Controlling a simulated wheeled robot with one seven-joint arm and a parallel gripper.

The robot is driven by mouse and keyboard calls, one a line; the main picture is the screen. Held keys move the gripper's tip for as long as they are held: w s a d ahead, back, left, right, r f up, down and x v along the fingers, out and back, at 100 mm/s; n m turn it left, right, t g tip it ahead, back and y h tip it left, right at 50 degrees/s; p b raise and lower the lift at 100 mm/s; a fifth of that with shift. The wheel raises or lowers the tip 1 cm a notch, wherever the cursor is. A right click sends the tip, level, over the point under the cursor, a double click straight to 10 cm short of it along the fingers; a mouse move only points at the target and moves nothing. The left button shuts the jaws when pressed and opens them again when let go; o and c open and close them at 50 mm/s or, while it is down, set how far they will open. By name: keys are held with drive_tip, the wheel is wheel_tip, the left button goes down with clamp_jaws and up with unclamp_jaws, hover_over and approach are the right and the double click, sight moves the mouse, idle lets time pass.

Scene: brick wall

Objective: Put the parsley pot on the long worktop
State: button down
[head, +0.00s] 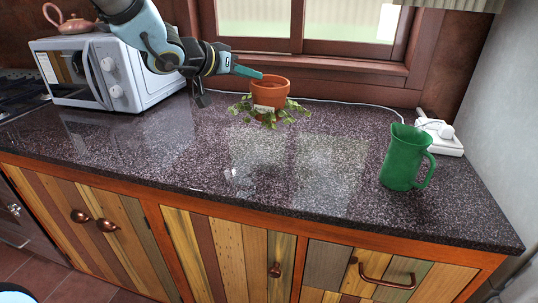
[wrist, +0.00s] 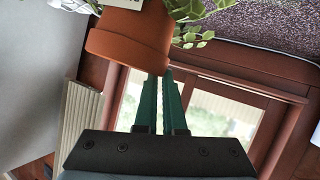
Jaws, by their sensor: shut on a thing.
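The parsley pot (head: 271,91) is terracotta with a pale label and green leaves. In the head view its broad band is uppermost and the leaves spread around its lower end. My gripper (head: 247,72) reaches it from the left, its teal fingers shut on the pot's upper edge. In the wrist view the pot (wrist: 128,45) is at the top, against the nearly closed fingertips (wrist: 159,76). The pot is over the long worktop (head: 215,160), near the window; I cannot tell whether its underside touches the surface.
A green jug (head: 402,158) stands at the right of the worktop, by a white socket block (head: 440,136) with a cable along the back. A white microwave (head: 105,72) with a teapot (head: 68,23) on it is at the left. The middle and front of the worktop are clear.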

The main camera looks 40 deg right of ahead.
drive_tip(key=shift+w+r, duration=0.1)
wheel_tip(320, 180, down, 10)
drive_tip(key=b, duration=0.1)
drive_tip(key=shift+b, duration=0.35)
drive_tip(key=c, duration=1)
unclamp_jaws()
drive_tip(key=shift+a, duration=0.1)
drive_tip(key=shift+a, duration=0.1)
